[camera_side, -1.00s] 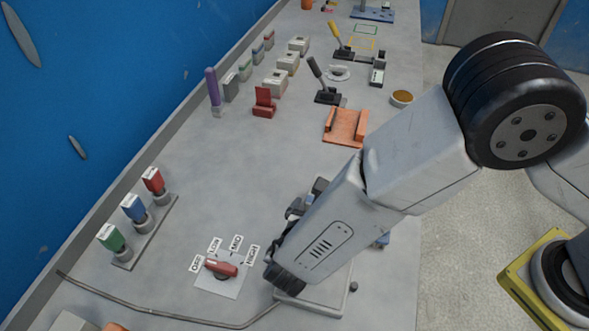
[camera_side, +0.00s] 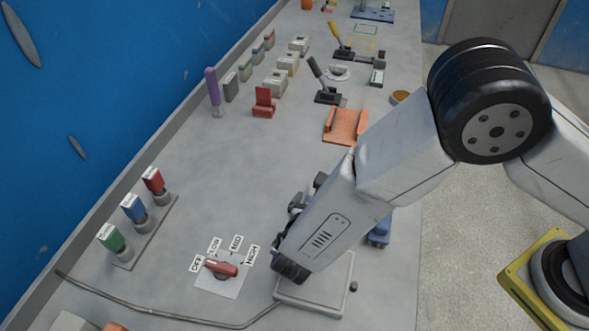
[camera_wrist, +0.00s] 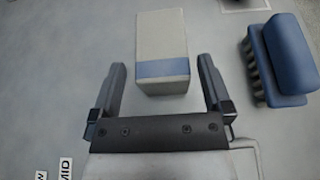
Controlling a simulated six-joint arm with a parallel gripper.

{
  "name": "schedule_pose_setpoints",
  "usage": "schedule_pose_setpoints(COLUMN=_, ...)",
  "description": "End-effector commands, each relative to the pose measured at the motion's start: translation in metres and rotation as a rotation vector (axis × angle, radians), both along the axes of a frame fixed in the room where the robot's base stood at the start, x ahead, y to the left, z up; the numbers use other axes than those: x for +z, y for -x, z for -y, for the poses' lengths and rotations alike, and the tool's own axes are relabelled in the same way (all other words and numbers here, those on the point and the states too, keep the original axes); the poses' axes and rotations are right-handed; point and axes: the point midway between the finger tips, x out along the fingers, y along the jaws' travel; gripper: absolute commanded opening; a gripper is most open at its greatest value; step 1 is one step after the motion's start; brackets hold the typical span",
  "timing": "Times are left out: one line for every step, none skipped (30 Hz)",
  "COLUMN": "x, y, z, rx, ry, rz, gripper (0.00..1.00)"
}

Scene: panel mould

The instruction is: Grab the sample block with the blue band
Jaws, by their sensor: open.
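The sample block with the blue band (camera_wrist: 163,38) is a pale, box-shaped block in the wrist view, with the band across its near end. My gripper (camera_wrist: 161,64) is open, one dark finger to the left of the block and one to the right. In the picture, the block's banded end lies between the fingers, with a gap on both sides. I cannot tell how far the fingertips are above the table. In the side view my arm hides the block, and only dark parts of my gripper (camera_side: 307,191) show.
A blue brush-like object (camera_wrist: 282,58) stands close to the right of the block. A rotary switch with a red handle (camera_side: 222,268) and a pale flat plate (camera_side: 318,290) are near my wrist. Red, blue and green items (camera_side: 133,208) stand on a strip at left.

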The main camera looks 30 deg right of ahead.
Motion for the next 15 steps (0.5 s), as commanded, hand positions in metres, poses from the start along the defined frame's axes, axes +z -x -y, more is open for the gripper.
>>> schedule_pose_setpoints(x=-0.003, y=-0.003, z=0.004, rx=-0.003, ry=0.001, rz=-0.001, gripper=1.00)
schedule_pose_setpoints(x=-0.004, y=-0.005, z=0.007, rx=-0.003, ry=0.001, rz=-0.001, gripper=1.00)
schedule_pose_setpoints(x=-0.006, y=-0.008, z=0.010, rx=-0.004, ry=0.002, rz=0.000, gripper=1.00)
schedule_pose_setpoints(x=-0.008, y=-0.010, z=0.012, rx=-0.004, ry=0.002, rz=0.000, gripper=1.00)
schedule_pose_setpoints(x=-0.009, y=-0.012, z=0.015, rx=-0.003, ry=0.002, rz=-0.001, gripper=1.00)
schedule_pose_setpoints(x=-0.011, y=-0.016, z=0.018, rx=-0.003, ry=0.002, rz=-0.001, gripper=1.00)
schedule_pose_setpoints(x=-0.012, y=-0.018, z=0.020, rx=-0.003, ry=0.002, rz=-0.002, gripper=1.00)
schedule_pose_setpoints(x=-0.014, y=-0.020, z=0.022, rx=-0.004, ry=0.001, rz=-0.001, gripper=1.00)
schedule_pose_setpoints(x=-0.015, y=-0.022, z=0.024, rx=-0.003, ry=0.000, rz=-0.002, gripper=1.00)
schedule_pose_setpoints(x=-0.016, y=-0.024, z=0.025, rx=-0.002, ry=0.000, rz=-0.001, gripper=1.00)
schedule_pose_setpoints(x=-0.016, y=-0.025, z=0.026, rx=-0.002, ry=0.000, rz=-0.001, gripper=1.00)
schedule_pose_setpoints(x=-0.017, y=-0.026, z=0.028, rx=-0.002, ry=0.000, rz=-0.001, gripper=1.00)
schedule_pose_setpoints(x=-0.017, y=-0.026, z=0.028, rx=-0.002, ry=0.000, rz=-0.001, gripper=1.00)
schedule_pose_setpoints(x=-0.017, y=-0.026, z=0.028, rx=-0.001, ry=0.000, rz=-0.001, gripper=1.00)
schedule_pose_setpoints(x=-0.017, y=-0.027, z=0.028, rx=-0.001, ry=0.000, rz=-0.001, gripper=1.00)
